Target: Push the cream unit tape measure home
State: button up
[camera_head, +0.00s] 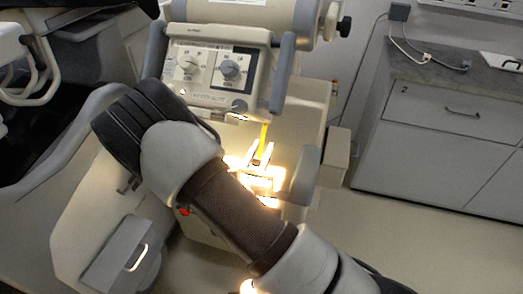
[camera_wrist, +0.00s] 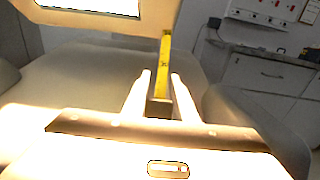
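The cream unit (camera_head: 225,65) has a control panel with two dials and grey side handles. A yellow tape strip (camera_head: 264,138) hangs below its panel; in the wrist view the strip (camera_wrist: 165,62) runs down from the cream unit's lower edge towards my fingers. A dark block (camera_wrist: 159,108) sits at the strip's lower end, between the finger bases. My gripper (camera_head: 258,150) is just below the panel, at the strip. Its two fingers (camera_wrist: 161,75) stand apart on either side of the strip; firm contact cannot be made out. Bright glare hides part of the gripper.
A grey side arm (camera_head: 305,175) of the cream unit stands right of my gripper. A white cabinet (camera_head: 440,140) with a grey top is at the right, with open floor before it. A dark seat-like shape lies at the left.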

grip_shut()
jog(key=w+r+p, duration=0.1)
jog(key=r, duration=0.1)
jog(key=w+d+r+p, duration=0.1)
jog(key=w, duration=0.1)
jog(key=shift+w+d+r+p, duration=0.1)
jog(key=shift+d+r+p, duration=0.05)
jog(key=shift+r+p, duration=0.25)
jog(key=o, duration=0.9)
grip_release()
jog(key=shift+f, duration=0.1)
jog(key=p+v, duration=0.1)
jog(key=v, duration=1.6)
jog(key=shift+s, duration=0.3)
